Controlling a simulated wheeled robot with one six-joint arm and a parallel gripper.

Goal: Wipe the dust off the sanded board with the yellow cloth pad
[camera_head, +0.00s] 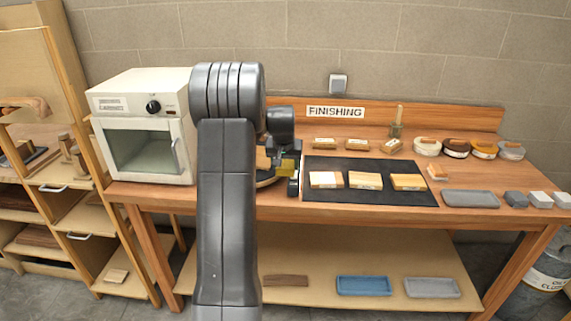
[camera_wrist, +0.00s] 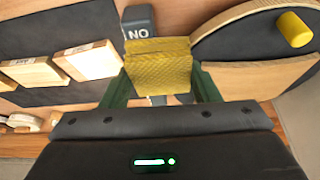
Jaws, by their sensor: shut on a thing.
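My gripper (camera_wrist: 160,80) is shut on the yellow cloth pad (camera_wrist: 160,68), which sits between the two green fingers in the wrist view. In the head view my gripper (camera_head: 292,172) is left of the dark mat (camera_head: 375,199), with my arm covering much of the area beside it. Several pale wooden pieces lie on the mat, including a left one (camera_head: 326,180), a middle one (camera_head: 365,180) and a right one (camera_head: 408,182). I cannot tell which is the sanded board, nor see dust clearly. The pad appears apart from these pieces.
A dark block marked "NO" (camera_wrist: 138,20) is just beyond the pad.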

